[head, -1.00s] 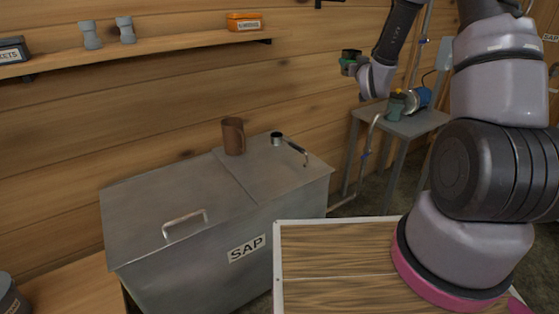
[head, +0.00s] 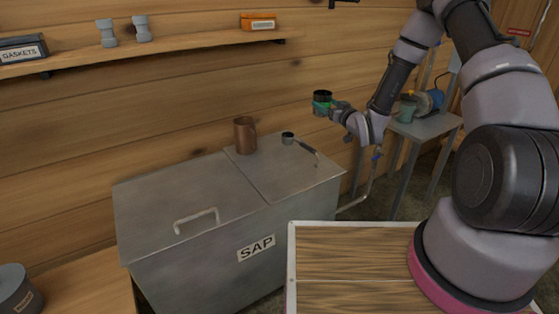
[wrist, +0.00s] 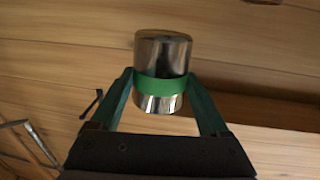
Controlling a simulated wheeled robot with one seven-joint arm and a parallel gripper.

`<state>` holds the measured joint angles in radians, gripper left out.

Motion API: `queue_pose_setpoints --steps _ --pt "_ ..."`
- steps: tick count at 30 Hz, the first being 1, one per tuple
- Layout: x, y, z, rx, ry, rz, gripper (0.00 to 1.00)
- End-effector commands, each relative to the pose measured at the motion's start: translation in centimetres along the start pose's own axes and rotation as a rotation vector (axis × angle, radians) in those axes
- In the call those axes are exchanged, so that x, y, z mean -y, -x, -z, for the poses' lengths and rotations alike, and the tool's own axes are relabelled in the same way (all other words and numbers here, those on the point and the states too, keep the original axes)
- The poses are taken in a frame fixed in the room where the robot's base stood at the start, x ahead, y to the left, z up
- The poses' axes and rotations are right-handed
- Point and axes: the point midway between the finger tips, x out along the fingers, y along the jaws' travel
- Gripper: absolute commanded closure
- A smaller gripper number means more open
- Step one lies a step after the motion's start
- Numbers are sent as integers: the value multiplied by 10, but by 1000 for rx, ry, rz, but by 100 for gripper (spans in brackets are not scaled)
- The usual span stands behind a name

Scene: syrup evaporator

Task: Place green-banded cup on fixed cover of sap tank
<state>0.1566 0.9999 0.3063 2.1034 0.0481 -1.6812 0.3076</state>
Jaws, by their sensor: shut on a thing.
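The green-banded cup (head: 322,98) is held in my gripper (head: 324,106), in the air to the right of and above the sap tank (head: 255,225). In the wrist view the cup (wrist: 162,52) is shiny metal with a green band, and the two green fingers of my gripper (wrist: 160,88) close on its sides at the band. The fixed cover (head: 275,178) is the tank's right-hand top part. A copper mug (head: 245,136) stands on its back left and a small dipper (head: 288,138) with a dark handle lies on its back right.
The tank's left lid (head: 170,190) has a bar handle (head: 195,219). A wall shelf (head: 75,60) above holds fittings and an orange box (head: 258,21). A grey side table (head: 430,124) with a blue pump stands at right. The cover's front is bare.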

Motion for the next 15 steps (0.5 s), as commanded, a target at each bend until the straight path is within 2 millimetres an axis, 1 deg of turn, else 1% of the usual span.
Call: queue_pose_setpoints --steps 1,2,3,6,9,12,15 --pt "22 0 -21 6 -7 60 77" --pt "36 0 -31 5 -7 99 77" --pt "54 0 -43 4 -6 150 77" --pt "96 6 -71 3 -5 266 77" --pt "132 15 -92 2 -4 363 77" --pt "159 24 -106 1 -2 434 77" --pt "176 30 -114 0 -2 479 77"
